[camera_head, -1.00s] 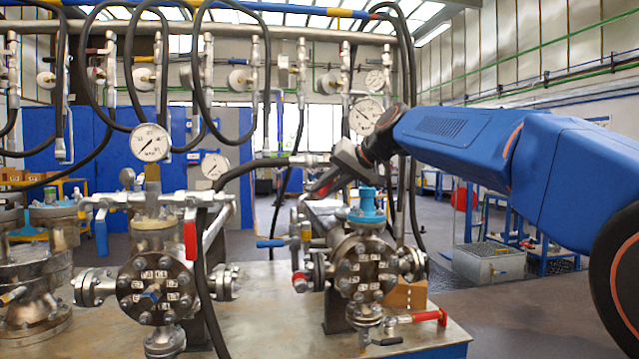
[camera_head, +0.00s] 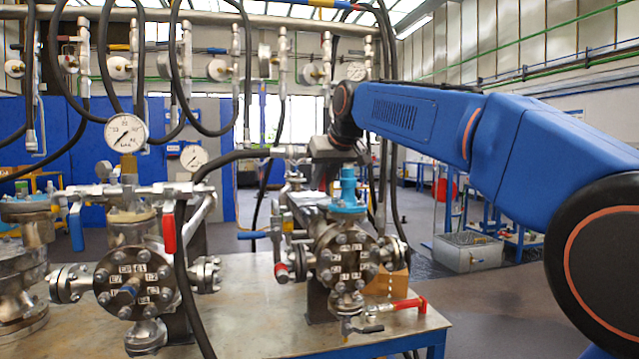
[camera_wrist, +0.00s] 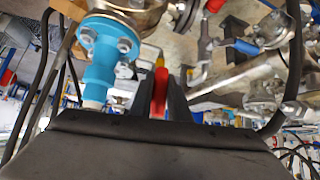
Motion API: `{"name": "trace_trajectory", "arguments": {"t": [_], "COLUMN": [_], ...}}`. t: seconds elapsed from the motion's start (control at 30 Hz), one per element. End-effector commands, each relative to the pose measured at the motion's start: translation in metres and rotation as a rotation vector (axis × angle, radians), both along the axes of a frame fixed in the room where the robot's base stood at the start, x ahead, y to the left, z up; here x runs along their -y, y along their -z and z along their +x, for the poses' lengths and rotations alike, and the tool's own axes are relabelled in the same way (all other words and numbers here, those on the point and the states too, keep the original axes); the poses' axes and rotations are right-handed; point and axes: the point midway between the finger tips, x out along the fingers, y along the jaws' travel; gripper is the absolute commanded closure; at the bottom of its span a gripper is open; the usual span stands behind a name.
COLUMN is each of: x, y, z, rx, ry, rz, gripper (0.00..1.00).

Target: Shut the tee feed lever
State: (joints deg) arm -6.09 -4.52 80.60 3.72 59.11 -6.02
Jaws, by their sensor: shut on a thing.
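My gripper (camera_wrist: 160,82) is shut on a red lever (camera_wrist: 159,96) with a yellow tip in the wrist view. The lever lies between the two dark fingers. Close to its left is the bright blue fitting (camera_wrist: 101,50) of the right-hand vessel (camera_head: 345,262). In the head view my gripper (camera_head: 325,152) is beside and above that fitting (camera_head: 348,190). The fingertips and the held lever cannot be made out there. I cannot tell from the frames whether the held lever is the tee feed lever.
A blue-handled lever (camera_head: 254,235) and a red handle (camera_head: 281,271) are left of the vessel. Another red lever (camera_head: 408,305) is low at its right. Black hoses (camera_head: 181,270) hang around the left vessel (camera_head: 130,285).

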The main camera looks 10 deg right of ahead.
Motion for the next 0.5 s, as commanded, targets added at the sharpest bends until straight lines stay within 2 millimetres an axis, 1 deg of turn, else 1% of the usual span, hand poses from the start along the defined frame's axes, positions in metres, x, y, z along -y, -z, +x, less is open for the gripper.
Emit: {"name": "trace_trajectory", "arguments": {"t": [0.37, 0.4, 0.47, 0.5], "x": [0.0010, 0.0010, 0.0010, 0.0010], "y": [0.0020, 0.0021, 0.0019, 0.0017], "z": [-0.0003, -0.0004, -0.0003, -0.0002], "rx": [-0.005, -0.006, -0.005, -0.005], "ry": [0.000, 0.000, 0.000, 0.000], "rz": [-0.007, -0.007, -0.005, -0.005], "gripper": [1.00, 0.79, 0.65, 0.65]}}
